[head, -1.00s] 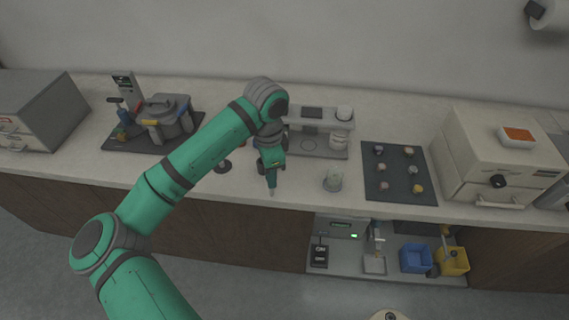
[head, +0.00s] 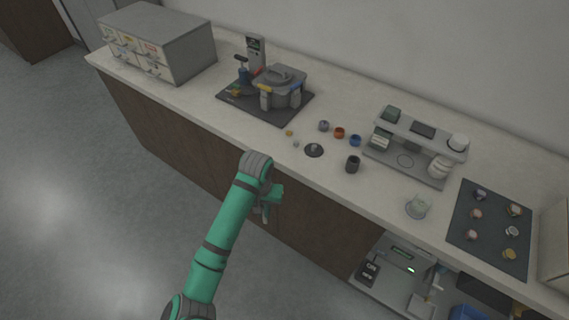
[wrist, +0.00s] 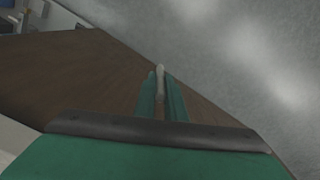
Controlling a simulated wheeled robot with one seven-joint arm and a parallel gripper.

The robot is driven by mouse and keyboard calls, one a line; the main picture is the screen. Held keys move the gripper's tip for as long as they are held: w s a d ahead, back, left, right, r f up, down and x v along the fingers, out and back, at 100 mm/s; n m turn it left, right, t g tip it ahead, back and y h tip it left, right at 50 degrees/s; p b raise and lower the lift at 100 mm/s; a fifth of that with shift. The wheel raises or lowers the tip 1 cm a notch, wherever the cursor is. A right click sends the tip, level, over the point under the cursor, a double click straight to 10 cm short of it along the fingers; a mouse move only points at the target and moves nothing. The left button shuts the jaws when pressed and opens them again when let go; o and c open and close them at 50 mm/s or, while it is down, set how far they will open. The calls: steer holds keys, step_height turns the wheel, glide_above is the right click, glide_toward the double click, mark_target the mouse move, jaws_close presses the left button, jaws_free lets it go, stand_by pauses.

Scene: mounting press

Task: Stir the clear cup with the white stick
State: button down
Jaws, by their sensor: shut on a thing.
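The clear cup (head: 418,206) stands upright near the counter's front edge, right of centre in the head view. It looks cloudy or partly filled; I cannot tell what is inside. My gripper (head: 265,210) is in front of the counter's front edge, well left of the cup. In the wrist view my gripper (wrist: 161,95) is shut on the white stick (wrist: 160,70), whose pale end sticks out just past the fingertips. The cup is not in the wrist view.
A grey pot (head: 280,88) on a dark mat, a dark cup (head: 353,164), a small black disc (head: 314,150) and several small coloured rings stand on the counter. A grey machine (head: 415,145) is behind the clear cup. A dark mat (head: 463,232) lies right of it.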

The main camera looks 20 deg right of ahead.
steer(key=w+a+f+n, duration=0.3)
steer(key=a+f+n, duration=0.1)
steer(key=a+f, duration=0.1)
steer(key=shift+w, duration=0.3)
